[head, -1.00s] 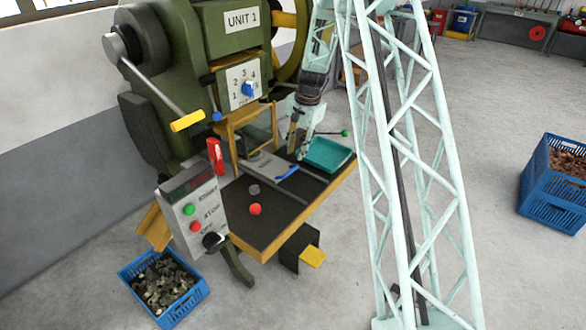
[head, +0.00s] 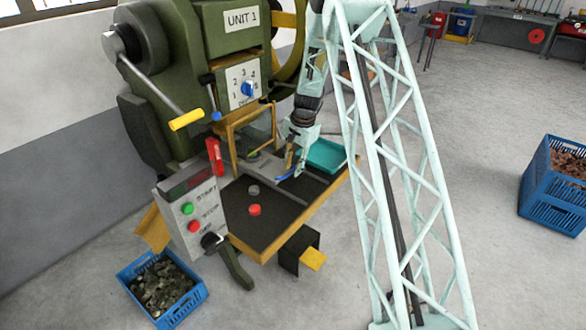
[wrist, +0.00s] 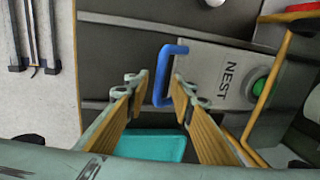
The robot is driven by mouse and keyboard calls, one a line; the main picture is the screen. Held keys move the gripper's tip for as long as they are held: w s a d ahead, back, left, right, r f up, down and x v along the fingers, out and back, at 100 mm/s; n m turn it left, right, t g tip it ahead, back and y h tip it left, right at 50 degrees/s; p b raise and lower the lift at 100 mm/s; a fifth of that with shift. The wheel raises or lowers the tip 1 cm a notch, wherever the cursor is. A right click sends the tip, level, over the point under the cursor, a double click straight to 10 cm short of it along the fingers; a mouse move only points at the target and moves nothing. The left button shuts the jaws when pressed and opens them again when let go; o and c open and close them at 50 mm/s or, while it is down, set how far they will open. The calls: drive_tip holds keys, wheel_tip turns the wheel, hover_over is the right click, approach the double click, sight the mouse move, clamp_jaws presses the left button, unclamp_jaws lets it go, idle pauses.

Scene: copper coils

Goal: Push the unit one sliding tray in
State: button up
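The sliding tray is a light grey plate marked NEST (wrist: 226,78), with a blue handle (wrist: 162,78) at its outer end. In the head view the blue handle (head: 290,174) stands out over the dark table of the green machine labelled UNIT 1 (head: 241,19). A green round piece (wrist: 262,86) shows at the tray's inner part. My gripper (wrist: 161,78) is open, its two fingers on either side of the handle's bar in the picture. I cannot tell whether they touch it. In the head view my gripper (head: 294,160) is low at the handle and partly hides the tray.
A teal bin (head: 325,156) is just right of the handle. A yellow guard frame (head: 246,125) rises beside the tray. A red round knob (head: 254,210) and a control box (head: 193,212) are at the near side. A blue crate (head: 163,287) stands on the floor.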

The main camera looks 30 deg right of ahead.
drive_tip(key=shift+c, duration=0.8)
clamp_jaws()
drive_tip(key=shift+w+a, duration=0.1)
drive_tip(key=shift+w, duration=0.1)
drive_tip(key=p, duration=0.4)
hover_over(266, 163)
drive_tip(key=s, duration=0.2)
drive_tip(key=shift+w+d, duration=0.25)
drive_tip(key=shift+d, duration=0.15)
drive_tip(key=shift+w+r, duration=0.1)
drive_tip(key=shift+w, duration=0.05)
unclamp_jaws()
drive_tip(key=shift+w+a, duration=0.1)
drive_tip(key=shift+o, duration=0.8)
